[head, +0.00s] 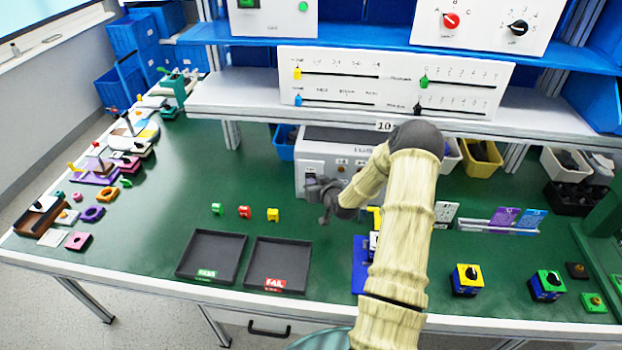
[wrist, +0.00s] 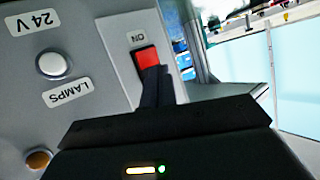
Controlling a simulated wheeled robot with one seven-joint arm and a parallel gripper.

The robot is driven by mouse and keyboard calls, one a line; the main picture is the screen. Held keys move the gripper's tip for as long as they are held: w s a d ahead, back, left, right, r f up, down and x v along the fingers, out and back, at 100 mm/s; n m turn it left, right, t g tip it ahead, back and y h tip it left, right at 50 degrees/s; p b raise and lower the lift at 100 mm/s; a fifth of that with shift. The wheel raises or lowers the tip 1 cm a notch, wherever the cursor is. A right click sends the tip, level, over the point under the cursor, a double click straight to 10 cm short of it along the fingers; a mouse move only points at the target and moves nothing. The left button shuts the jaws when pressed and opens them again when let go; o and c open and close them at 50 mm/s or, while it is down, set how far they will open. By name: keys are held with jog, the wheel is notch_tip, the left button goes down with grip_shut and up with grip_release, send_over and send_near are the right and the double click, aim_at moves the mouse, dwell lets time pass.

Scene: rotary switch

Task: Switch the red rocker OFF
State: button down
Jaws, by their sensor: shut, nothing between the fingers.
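The red rocker (wrist: 146,57) is set in a grey panel face (wrist: 105,75) in the wrist view, with an "ON" label beside it. My gripper (wrist: 153,72) is shut and empty, its fingertips at the rocker's lower part in the picture. They overlap the rocker there; I cannot tell whether they press on it. The fingertips hide part of the rocker, so its tilt is unclear. In the head view, my gripper (head: 325,218) is in front of the grey box (head: 310,165) under the shelf, and the rocker cannot be made out.
The panel also has a white round button (wrist: 52,65) and an orange-brown round part (wrist: 38,160). Two black trays (head: 211,255) lie at the table's front, with small colored blocks (head: 244,212) behind them. A shelf (head: 250,95) overhangs the box.

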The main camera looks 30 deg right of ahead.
jog(key=shift+s, duration=0.1)
jog(key=shift+s+a+f, duration=0.1)
jog(key=shift+s+a, duration=0.3)
jog(key=shift+s, duration=0.15)
jog(key=shift+s+a, duration=0.1)
jog(key=s+a, duration=0.1)
jog(key=s, duration=0.1)
jog(key=s+a+b, duration=0.1)
jog(key=s, duration=0.1)
jog(key=shift+a+f, duration=0.3)
jog(key=shift+f, duration=0.05)
dwell(0.6)
jog(key=s+a+r+g, duration=0.5)
jog(key=s+a+r, duration=0.3)
jog(key=s, duration=0.4)
jog(key=s+a+r+n+g, duration=0.1)
jog(key=s+a+r+g, duration=0.5)
jog(key=s, duration=0.6)
jog(key=a+r, duration=0.2)
jog(key=a, duration=0.1)
jog(key=shift+s, duration=0.4)
